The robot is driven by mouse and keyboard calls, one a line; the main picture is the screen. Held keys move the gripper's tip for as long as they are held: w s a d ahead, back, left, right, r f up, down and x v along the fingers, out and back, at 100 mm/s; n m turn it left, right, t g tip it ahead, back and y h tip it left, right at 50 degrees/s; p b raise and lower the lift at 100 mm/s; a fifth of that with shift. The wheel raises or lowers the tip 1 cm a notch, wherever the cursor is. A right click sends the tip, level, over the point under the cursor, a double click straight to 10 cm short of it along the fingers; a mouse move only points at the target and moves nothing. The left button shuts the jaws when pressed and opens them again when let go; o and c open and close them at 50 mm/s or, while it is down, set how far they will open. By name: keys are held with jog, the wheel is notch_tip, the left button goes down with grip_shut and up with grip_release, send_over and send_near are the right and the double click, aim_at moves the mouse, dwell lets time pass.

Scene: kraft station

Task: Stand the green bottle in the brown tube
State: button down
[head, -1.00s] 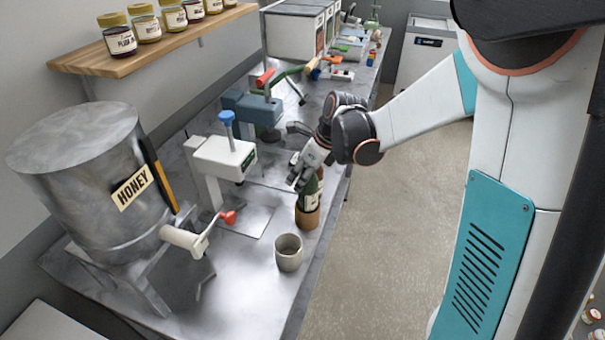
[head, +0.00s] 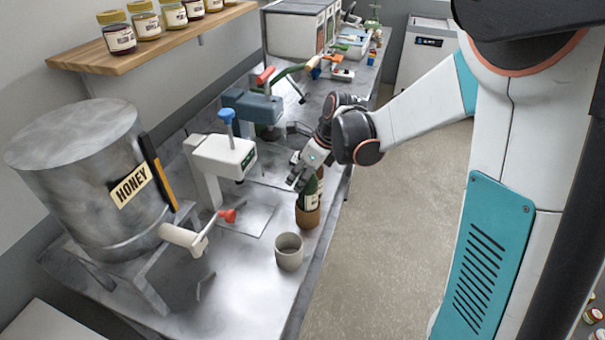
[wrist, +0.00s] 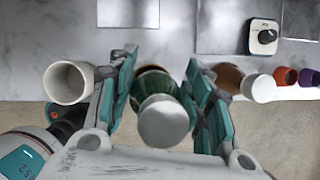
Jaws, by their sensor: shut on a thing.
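The green bottle (head: 312,196) has a pale label and stands roughly upright. Its lower end is inside the brown tube (head: 307,217), which stands near the bench's right edge; how deep the bottle sits is hidden. My gripper (head: 301,180) is shut on the bottle's upper part. In the wrist view the fingers (wrist: 160,78) lie on both sides of the green bottle (wrist: 153,84), whose white top faces the camera. A sliver of brown rim (wrist: 150,69) shows just behind it.
A grey cup (head: 289,252) stands close in front of the tube. A white press with a blue knob (head: 223,155) and a honey tank (head: 85,180) are to the left. Several small cups (wrist: 286,77) stand right of the gripper in the wrist view.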

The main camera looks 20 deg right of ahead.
jog(key=shift+f+b, duration=1.5)
jog(key=shift+f, duration=0.5)
dwell(0.4)
jog(key=c, duration=0.7)
grip_release()
jog(key=shift+c, duration=0.2)
jog(key=o, duration=0.6)
jog(key=shift+r+p, duration=1.05)
jog(key=shift+r, duration=0.65)
jog(key=shift+r+p, duration=1.9)
jog(key=shift+r, duration=0.95)
